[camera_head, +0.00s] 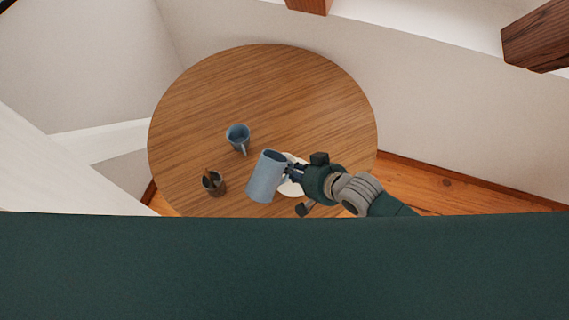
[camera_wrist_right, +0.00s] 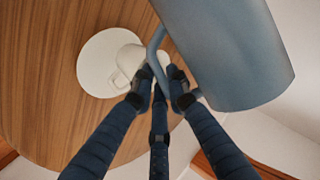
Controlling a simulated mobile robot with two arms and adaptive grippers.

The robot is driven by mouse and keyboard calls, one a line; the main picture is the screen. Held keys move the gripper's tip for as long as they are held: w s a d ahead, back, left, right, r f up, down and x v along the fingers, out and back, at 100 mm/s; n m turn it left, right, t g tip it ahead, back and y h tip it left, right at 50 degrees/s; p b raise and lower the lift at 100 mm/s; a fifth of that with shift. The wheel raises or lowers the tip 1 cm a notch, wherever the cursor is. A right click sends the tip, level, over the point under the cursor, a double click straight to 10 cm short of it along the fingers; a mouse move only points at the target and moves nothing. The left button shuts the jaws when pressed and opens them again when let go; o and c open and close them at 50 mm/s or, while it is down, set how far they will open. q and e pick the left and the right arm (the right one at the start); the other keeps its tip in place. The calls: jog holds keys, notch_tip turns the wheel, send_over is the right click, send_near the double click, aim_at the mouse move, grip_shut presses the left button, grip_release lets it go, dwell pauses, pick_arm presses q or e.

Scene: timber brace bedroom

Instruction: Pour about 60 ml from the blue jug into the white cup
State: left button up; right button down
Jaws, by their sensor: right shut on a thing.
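The blue jug (camera_head: 264,178) is held by its handle in my right gripper (camera_head: 289,173), which is shut on it. In the right wrist view the jug (camera_wrist_right: 228,50) fills the upper right and the fingers (camera_wrist_right: 160,90) close around its handle. How far the jug tilts is hard to tell; no liquid shows. The white cup (camera_wrist_right: 127,62) stands on a white saucer (camera_wrist_right: 93,62), to the left of the jug in that view. In the head view the jug and gripper hide most of the cup, and some white of the saucer (camera_head: 292,189) shows. My left gripper is out of view.
A smaller blue mug (camera_head: 238,136) stands on the round wooden table (camera_head: 285,85), up and left of the jug. A dark pot (camera_head: 213,184) with something brown in it stands left of the jug. The table's far half is clear; walls surround it.

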jog(key=b, duration=0.1)
jog(key=f+g+b, duration=0.1)
jog(key=b, duration=0.1)
jog(key=shift+s+a+f+m+y, duration=0.25)
jog(key=shift+a+f+m+y, duration=0.05)
jog(key=shift+m+y, duration=0.1)
jog(key=shift+s+r+g, duration=0.1)
jog(key=shift+r+g, duration=0.15)
jog(key=shift+g, duration=0.25)
jog(key=shift+s+a+r+m+y+b, duration=0.2)
jog(key=shift+m+y+b, duration=0.15)
jog(key=shift+b, duration=0.45)
jog(key=shift+g, duration=0.4)
jog(key=shift+s+y+b, duration=0.15)
jog(key=shift+y+b, duration=0.2)
jog(key=shift+b, duration=0.35)
jog(key=shift+a+r+m, duration=0.1)
jog(key=shift+m, duration=0.15)
jog(key=shift+d+g, duration=0.2)
jog(key=shift+g, duration=0.1)
jog(key=shift+b, duration=0.55)
